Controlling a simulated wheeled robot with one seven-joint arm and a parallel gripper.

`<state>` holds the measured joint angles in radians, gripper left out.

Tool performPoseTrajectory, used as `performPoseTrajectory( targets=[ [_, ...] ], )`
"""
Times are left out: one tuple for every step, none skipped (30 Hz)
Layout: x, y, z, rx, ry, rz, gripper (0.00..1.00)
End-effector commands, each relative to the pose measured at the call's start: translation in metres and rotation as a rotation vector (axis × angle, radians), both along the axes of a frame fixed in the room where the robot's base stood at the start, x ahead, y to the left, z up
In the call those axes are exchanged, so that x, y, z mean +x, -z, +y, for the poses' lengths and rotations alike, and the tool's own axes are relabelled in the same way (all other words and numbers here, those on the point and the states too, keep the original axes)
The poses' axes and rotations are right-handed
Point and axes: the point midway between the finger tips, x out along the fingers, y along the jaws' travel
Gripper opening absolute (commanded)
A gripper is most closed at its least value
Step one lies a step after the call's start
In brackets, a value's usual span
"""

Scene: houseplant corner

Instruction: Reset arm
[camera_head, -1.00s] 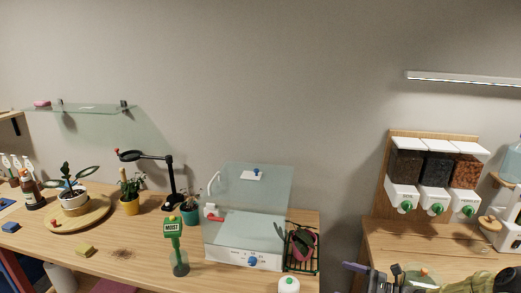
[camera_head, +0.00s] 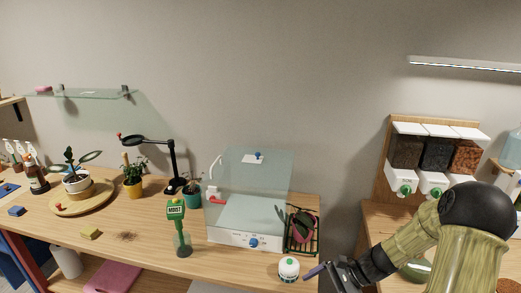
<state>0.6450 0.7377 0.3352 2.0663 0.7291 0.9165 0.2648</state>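My gripper (camera_head: 328,277) is at the lower right, just in front of the table's right front edge. My olive-green arm comes in from the lower right and hides part of the right counter.
The wooden table (camera_head: 60,228) holds a green moisture meter (camera_head: 176,215), a clear-lidded box (camera_head: 245,210), a black rack with a plant (camera_head: 302,230), a magnifier lamp (camera_head: 150,141) and potted plants. Three dispensers (camera_head: 436,155) stand at right.

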Motion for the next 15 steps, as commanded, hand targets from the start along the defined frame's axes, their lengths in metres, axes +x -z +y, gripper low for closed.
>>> performPoseTrajectory(
  targets=[
    [-0.011, -0.005, 0.004, -0.078, -0.072, -0.033, 1.0],
    [-0.016, -0.006, 0.005, -0.122, -0.115, -0.054, 1.0],
    [-0.024, -0.009, 0.005, -0.18, -0.171, -0.082, 1.0],
    [-0.03, -0.011, 0.005, -0.222, -0.214, -0.105, 1.0],
    [-0.035, -0.013, 0.005, -0.264, -0.257, -0.129, 1.0],
    [-0.042, -0.017, 0.005, -0.317, -0.315, -0.162, 1.0],
    [-0.046, -0.02, 0.005, -0.356, -0.357, -0.189, 1.0],
    [-0.05, -0.023, 0.005, -0.393, -0.401, -0.215, 1.0],
    [-0.056, -0.028, 0.005, -0.442, -0.459, -0.253, 1.0],
    [-0.06, -0.031, 0.004, -0.477, -0.502, -0.281, 1.0],
    [-0.063, -0.035, 0.004, -0.511, -0.544, -0.312, 1.0],
    [-0.068, -0.041, 0.004, -0.556, -0.6, -0.352, 1.0],
    [-0.072, -0.045, 0.004, -0.586, -0.643, -0.384, 1.0],
    [-0.074, -0.049, 0.003, -0.618, -0.684, -0.417, 1.0],
    [-0.079, -0.055, 0.003, -0.657, -0.74, -0.462, 1.0]
  ],
)
